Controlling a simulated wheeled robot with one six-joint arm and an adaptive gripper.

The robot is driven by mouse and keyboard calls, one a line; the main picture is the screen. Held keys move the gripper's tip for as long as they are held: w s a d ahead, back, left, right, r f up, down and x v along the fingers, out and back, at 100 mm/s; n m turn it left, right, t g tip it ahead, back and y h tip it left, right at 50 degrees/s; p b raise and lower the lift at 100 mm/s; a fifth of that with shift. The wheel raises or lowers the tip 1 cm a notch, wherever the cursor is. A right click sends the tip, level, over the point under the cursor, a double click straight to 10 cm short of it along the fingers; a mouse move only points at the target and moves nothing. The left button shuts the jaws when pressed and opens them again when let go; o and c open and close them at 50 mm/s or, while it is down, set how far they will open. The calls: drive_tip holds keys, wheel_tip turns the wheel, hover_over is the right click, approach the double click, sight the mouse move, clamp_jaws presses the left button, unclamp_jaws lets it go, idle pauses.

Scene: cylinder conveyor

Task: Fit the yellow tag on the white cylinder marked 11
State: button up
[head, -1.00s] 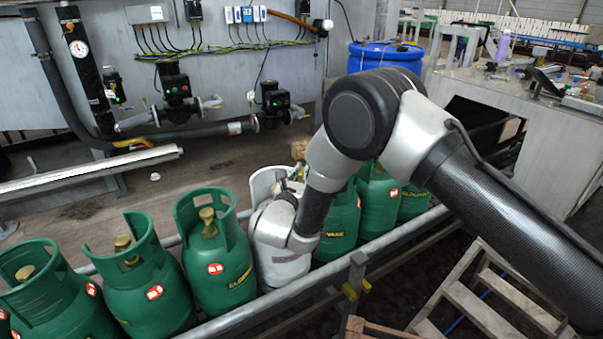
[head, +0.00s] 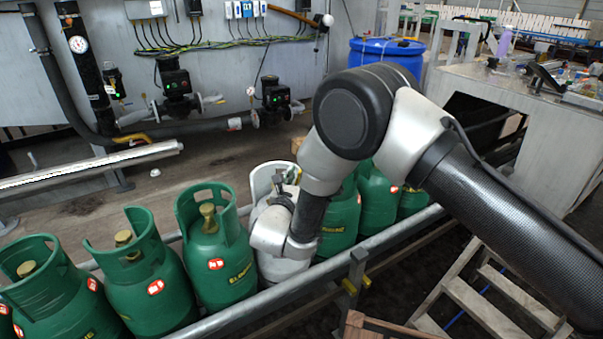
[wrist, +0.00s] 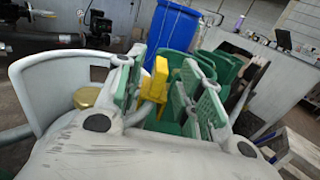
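The white cylinder (head: 283,268) stands in the row of green cylinders. In the head view, my wrist covers much of it and no number can be read. In the wrist view, its white collar (wrist: 38,88) and brass valve (wrist: 88,97) are at the left. My gripper (wrist: 165,95) is over the cylinder with its two green-padded fingers spread apart. The yellow tag (wrist: 157,80) shows between the fingers, nearer the left one, with a clear gap to the right one. I cannot tell whether it touches the left finger or what bears it. In the head view, the fingers and tag are hidden.
Green cylinders stand close on both sides, one at the left (head: 217,260) and one at the right (head: 338,222). A metal rail (head: 235,318) runs along their front. Wooden steps (head: 480,300) stand at the lower right. A blue drum (head: 385,55) is behind.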

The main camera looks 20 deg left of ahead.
drive_tip(key=s, duration=0.9)
drive_tip(key=shift+d, duration=0.3)
